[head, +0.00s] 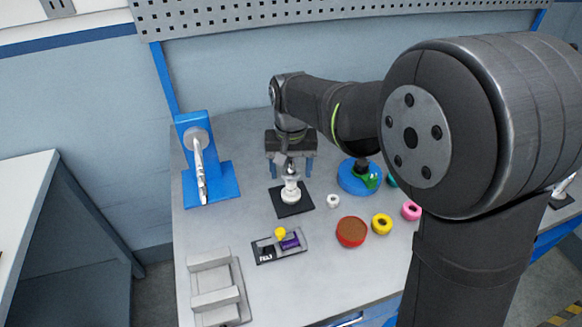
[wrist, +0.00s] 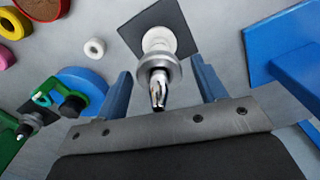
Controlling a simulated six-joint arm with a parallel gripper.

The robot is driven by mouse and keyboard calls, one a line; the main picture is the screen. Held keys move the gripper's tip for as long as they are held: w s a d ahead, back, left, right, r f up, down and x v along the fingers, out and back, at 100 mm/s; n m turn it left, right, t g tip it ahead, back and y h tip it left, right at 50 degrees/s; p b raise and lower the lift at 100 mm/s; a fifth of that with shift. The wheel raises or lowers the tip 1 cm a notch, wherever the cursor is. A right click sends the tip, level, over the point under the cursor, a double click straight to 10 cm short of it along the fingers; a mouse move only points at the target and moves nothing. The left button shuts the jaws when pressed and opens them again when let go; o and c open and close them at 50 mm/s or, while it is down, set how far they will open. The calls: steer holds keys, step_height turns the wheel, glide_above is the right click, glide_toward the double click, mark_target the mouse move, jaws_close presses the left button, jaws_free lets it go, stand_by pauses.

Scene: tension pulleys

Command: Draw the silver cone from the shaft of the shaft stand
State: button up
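The shaft stand (head: 289,195) is a white post on a black square base, upright on the table; its white body (wrist: 158,40) also shows in the wrist view. The silver cone (wrist: 159,70) sits around the shaft at its top, and the shiny shaft tip points toward the wrist camera. In the head view the silver cone (head: 290,178) is small and partly lost against my gripper. My gripper (head: 291,168) is above the stand with its two blue fingers wide apart. In the wrist view the cone lies between the fingers with clear gaps on both sides.
A blue stand with a silver shaft (head: 200,172) is at the left. A blue round holder (head: 358,178) with a green part is at the right. A white ring (head: 333,201), red tub (head: 351,231), yellow ring (head: 382,223) and black tray (head: 280,245) lie in front.

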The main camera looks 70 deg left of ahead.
steer(key=c, duration=0.9)
steer(key=shift+c, duration=0.2)
steer(key=shift+r, duration=1.9)
steer(key=shift+r, duration=1.65)
steer(key=shift+r, duration=0.15)
steer(key=shift+r, duration=0.8)
steer(key=shift+r, duration=0.15)
steer(key=shift+r, duration=1.9)
